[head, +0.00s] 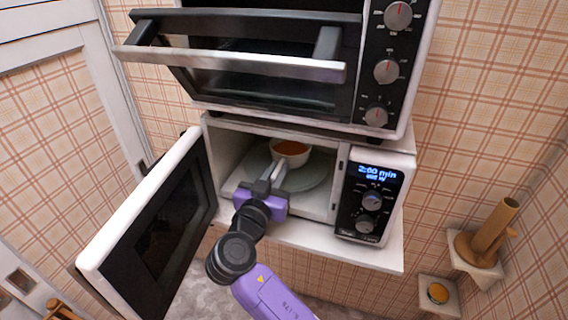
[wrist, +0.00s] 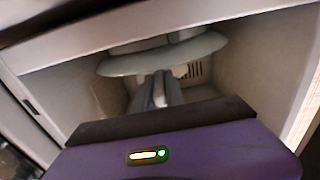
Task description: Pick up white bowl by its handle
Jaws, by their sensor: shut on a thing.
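The white bowl (head: 298,160) holds an orange-brown content and stands upright on a round pale plate (head: 312,178) inside the open microwave. My gripper (head: 279,173) reaches in through the opening from the front. Its fingers are shut at the near side of the bowl, on the bowl's handle. The handle itself is hidden between the fingers. In the wrist view the closed fingers (wrist: 160,90) point into the microwave toward the round pale plate (wrist: 165,60). The bowl seems to be resting on the plate; I cannot see a gap under it.
The microwave door (head: 155,225) stands open at the left of my arm. The microwave's control panel (head: 372,200) is on the right. A larger oven with its door (head: 240,60) partly open sits above. The cavity walls (wrist: 245,75) are close around my gripper.

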